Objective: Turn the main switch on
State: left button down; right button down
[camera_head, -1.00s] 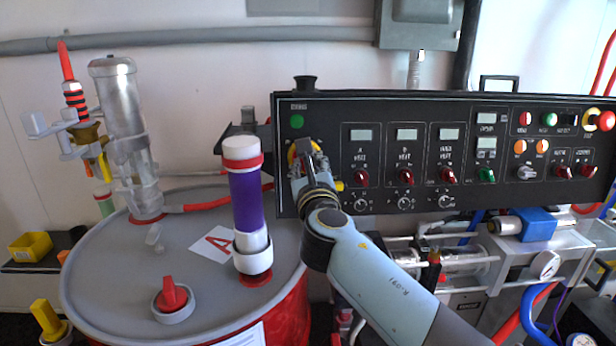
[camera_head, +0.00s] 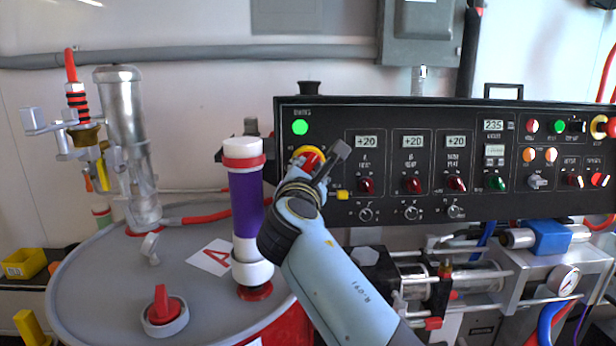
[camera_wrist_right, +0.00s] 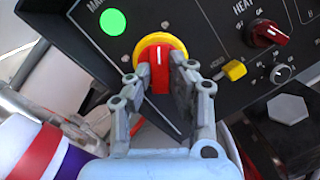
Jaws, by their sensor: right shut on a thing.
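The main switch (camera_head: 308,158) is a red rotary knob on a yellow ring at the left end of the black control panel. In the right wrist view the red knob (camera_wrist_right: 157,70) sits between the fingers of my right gripper (camera_wrist_right: 160,82), which is shut on it. In the head view my right gripper (camera_head: 322,165) reaches up to the switch and partly covers it. The green lamp (camera_head: 300,127) above the switch is brightly lit, also in the right wrist view (camera_wrist_right: 113,21). The panel displays (camera_head: 366,142) show lit readings. My left gripper is not in view.
A red drum with a grey lid (camera_head: 100,290) stands at the lower left. A purple and white cylinder (camera_head: 246,205) rises from it close to my right arm. Several knobs line the panel (camera_head: 385,190). Pump hardware (camera_head: 420,280) sits below it.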

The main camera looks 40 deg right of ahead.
jog(key=shift+m+g, duration=0.3)
jog(key=shift+m, duration=0.6)
